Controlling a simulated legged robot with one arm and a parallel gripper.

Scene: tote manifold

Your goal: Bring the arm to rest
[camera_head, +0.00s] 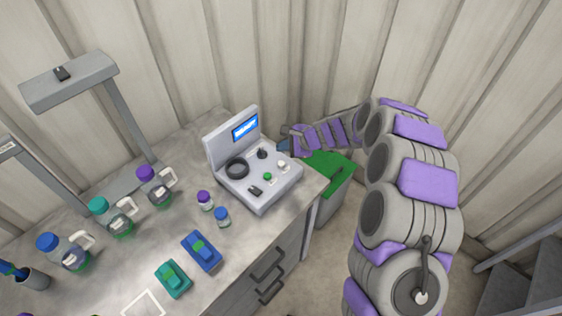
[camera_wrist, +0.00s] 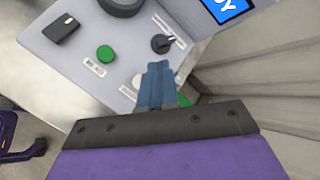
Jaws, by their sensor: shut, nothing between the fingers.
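My gripper (camera_wrist: 155,86) is shut and empty, its blue fingertips together in the wrist view. It hangs over the right edge of a grey control console in that view. In the head view my gripper (camera_head: 284,145) is at the right side of the console (camera_head: 262,200), close to its upright screen panel. My arm, grey with purple pads, reaches from the lower right up and over to the left. I cannot tell whether the fingertips touch the console.
The console has a green button (camera_wrist: 105,53), a black lever (camera_wrist: 162,43) and a lit blue screen (camera_head: 245,127). Jugs, small bottles and blue and green objects stand on the counter (camera_head: 120,270). A green-topped bin (camera_head: 328,170) is beside the counter. Corrugated walls close off the back.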

